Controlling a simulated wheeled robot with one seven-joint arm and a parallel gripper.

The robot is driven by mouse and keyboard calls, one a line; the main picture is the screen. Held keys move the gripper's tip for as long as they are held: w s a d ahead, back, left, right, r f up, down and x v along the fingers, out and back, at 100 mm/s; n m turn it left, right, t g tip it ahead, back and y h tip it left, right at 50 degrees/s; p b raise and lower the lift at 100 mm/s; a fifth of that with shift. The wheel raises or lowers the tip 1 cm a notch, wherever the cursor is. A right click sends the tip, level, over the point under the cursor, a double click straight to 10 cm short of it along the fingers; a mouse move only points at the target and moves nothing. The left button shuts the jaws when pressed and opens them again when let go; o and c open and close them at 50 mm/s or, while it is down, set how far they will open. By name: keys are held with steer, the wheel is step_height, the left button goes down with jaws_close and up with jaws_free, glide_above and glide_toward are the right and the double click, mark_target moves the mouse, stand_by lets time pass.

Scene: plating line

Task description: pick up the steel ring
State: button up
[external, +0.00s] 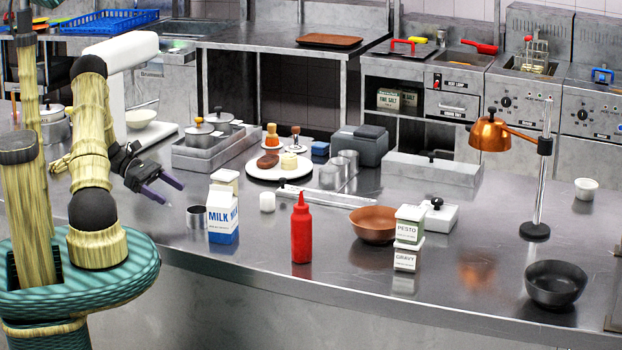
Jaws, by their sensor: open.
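A steel ring (196,219), a short shiny open cylinder, stands upright on the steel counter just left of the milk carton (223,214). My gripper (174,194) is open and empty, with dark purple fingers. In the picture it is up and to the left of the ring by the milk carton, apart from it. I cannot tell its exact height above the counter.
Behind are the plate of food (262,172) and a steel container tray (193,160). The counter in front of the ring is clear.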

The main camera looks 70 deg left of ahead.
mark_target(203, 214)
steer(key=p+x, duration=0.1)
steer(key=x, duration=0.6)
steer(key=shift+p+x, duration=0.75)
steer(key=shift+x, duration=1.95)
steer(key=c, duration=1.1)
steer(key=shift+o, duration=0.2)
steer(key=shift+r, duration=0.15)
step_height(203, 214, up, 10)
steer(key=b, duration=0.1)
